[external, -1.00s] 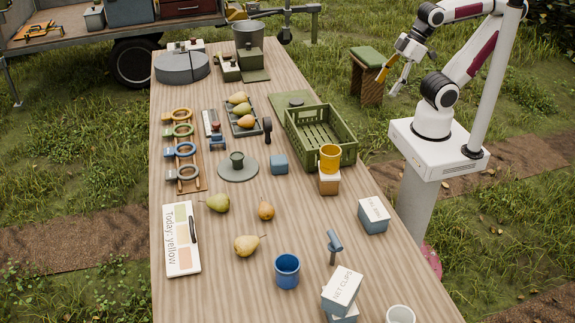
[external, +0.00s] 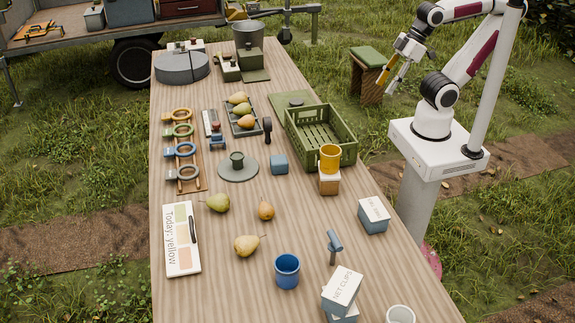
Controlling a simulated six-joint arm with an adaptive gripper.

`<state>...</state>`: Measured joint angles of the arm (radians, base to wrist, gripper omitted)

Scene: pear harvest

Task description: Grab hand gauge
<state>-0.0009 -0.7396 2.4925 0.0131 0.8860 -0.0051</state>
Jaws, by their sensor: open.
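Several ring-shaped gauges with short handles lie on a wooden rack at the left of the table: an orange-yellow one (external: 179,115), a green one (external: 181,131), a blue one (external: 183,150) and a grey one (external: 186,173). I cannot tell which item is the hand gauge; a dark handled tool (external: 267,129) also lies beside the pear tray (external: 243,131). A white board (external: 181,238) reads "Today: yellow". My gripper (external: 387,82) is open and empty, high to the right of the table, far from the rack.
A green crate (external: 345,151) stands at the table's right edge, on my side. A yellow cup (external: 329,158) sits on a small block. Loose pears (external: 247,245), a blue mug (external: 287,271) and a net clips box (external: 342,288) occupy the front. A round grey plate (external: 238,174) lies mid-table.

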